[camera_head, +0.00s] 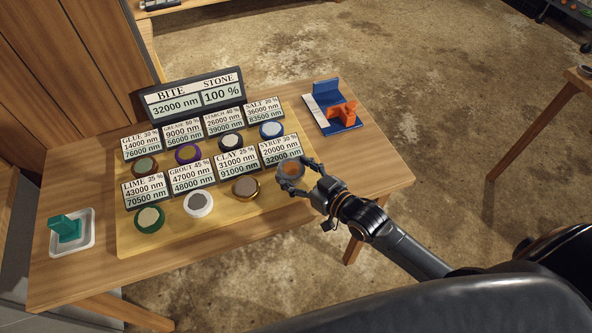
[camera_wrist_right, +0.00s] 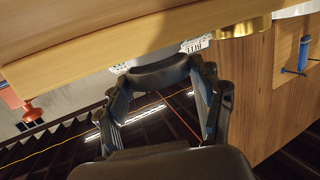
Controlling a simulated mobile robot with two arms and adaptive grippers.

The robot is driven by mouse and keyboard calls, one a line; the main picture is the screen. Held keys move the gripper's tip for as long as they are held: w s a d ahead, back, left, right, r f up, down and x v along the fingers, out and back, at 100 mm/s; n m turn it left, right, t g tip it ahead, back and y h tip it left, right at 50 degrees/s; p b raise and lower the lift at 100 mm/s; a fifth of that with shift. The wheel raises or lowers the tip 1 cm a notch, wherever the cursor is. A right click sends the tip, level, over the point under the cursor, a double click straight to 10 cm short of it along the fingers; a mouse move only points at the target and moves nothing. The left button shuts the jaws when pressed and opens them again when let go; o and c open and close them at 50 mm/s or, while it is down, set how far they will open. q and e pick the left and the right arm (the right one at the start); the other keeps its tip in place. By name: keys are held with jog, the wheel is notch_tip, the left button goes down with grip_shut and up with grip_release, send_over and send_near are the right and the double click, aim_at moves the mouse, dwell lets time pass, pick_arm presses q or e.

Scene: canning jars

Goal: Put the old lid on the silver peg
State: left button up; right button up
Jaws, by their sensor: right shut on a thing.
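My right gripper (camera_head: 298,174) is at the front right of the board. Its fingers are shut around a round grey piece with an orange centre (camera_head: 289,169), below the SYRUP label. In the right wrist view a dark rounded piece (camera_wrist_right: 160,73) sits between the fingertips of this gripper. I cannot tell whether this piece is the old lid or a jar, or whether it is lifted. I cannot make out a silver peg in either view. My left gripper is not in view.
A yellow board (camera_head: 180,240) holds several round pieces, including a gold one (camera_head: 246,187) and a white one (camera_head: 199,203), with label cards. A sign (camera_head: 193,98) stands behind. A blue stand with orange parts (camera_head: 342,112) is at right, a white tray (camera_head: 88,240) at left.

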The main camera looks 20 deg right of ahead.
jog(key=shift+f+b, duration=0.4)
jog(key=shift+f, duration=0.35)
dwell(0.3)
jog(key=o, duration=0.9)
jog(key=shift+o, duration=0.2)
jog(key=v, duration=1.2)
